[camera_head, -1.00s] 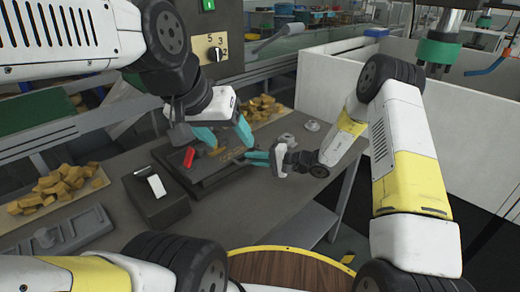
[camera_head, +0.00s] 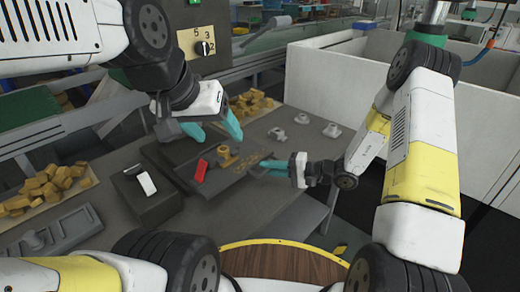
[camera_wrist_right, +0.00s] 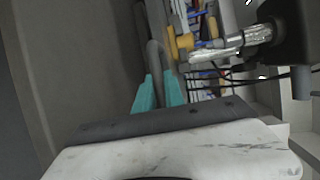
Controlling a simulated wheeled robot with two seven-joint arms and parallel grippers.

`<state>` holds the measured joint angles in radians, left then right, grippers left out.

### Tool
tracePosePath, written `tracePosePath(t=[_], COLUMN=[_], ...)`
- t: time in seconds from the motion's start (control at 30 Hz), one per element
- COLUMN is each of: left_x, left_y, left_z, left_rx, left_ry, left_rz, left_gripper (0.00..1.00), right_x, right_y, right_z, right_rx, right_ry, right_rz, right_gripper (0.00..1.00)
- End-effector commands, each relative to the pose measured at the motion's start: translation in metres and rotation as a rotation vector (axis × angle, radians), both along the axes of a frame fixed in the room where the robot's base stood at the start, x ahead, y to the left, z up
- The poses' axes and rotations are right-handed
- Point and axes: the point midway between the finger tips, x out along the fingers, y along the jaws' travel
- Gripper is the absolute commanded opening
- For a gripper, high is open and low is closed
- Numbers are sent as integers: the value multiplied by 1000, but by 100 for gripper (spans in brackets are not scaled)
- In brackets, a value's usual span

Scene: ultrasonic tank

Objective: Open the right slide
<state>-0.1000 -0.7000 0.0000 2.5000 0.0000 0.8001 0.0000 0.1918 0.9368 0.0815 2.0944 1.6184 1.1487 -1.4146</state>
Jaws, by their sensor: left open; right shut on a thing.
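A dark grey fixture (camera_head: 180,158) lies on the table in the head view. A red block (camera_head: 201,171) and a brass-coloured part (camera_head: 227,157) sit on it. A dark plate with yellow markings (camera_head: 243,166) extends at its right side, taken as the right slide. My right gripper (camera_head: 268,168) is at the plate's right end. In the right wrist view a grey bar-like handle (camera_wrist_right: 153,55) lies between its teal fingers (camera_wrist_right: 160,92), which are shut on it. My left gripper (camera_head: 213,130) is open and empty above the fixture's far side.
Brass pieces lie in piles at left (camera_head: 45,188) and behind (camera_head: 250,104). A grey tray (camera_head: 55,232) is at front left. Small grey fittings (camera_head: 302,119) stand at back right.

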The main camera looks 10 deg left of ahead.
Motion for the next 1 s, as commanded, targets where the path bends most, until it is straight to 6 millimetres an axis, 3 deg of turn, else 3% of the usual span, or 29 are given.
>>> tracePosePath(t=[0.2, 0.4, 0.93, 0.97, 1.0], left_x=[0, 0, 0, 0, 0], left_y=[0, 0, 0, 0, 0], left_z=[0, 0, 0, 0, 0], left_rx=[0, 0, 0, 0, 0], left_ry=[0, 0, 0, 0, 0], left_rz=[0, 0, 0, 0, 0], left_gripper=[66, 66, 66, 66, 66], right_x=[-25, -38, -42, -42, -42], right_y=[-35, -53, -59, -58, -58], right_z=[-1, 0, 0, 0, 0], right_rx=[-1, -2, -2, -2, -1], right_ry=[2, 1, -1, -1, -1], right_rz=[-4, -1, -1, -1, -1], right_gripper=[0, 0, 0, 19, 27])
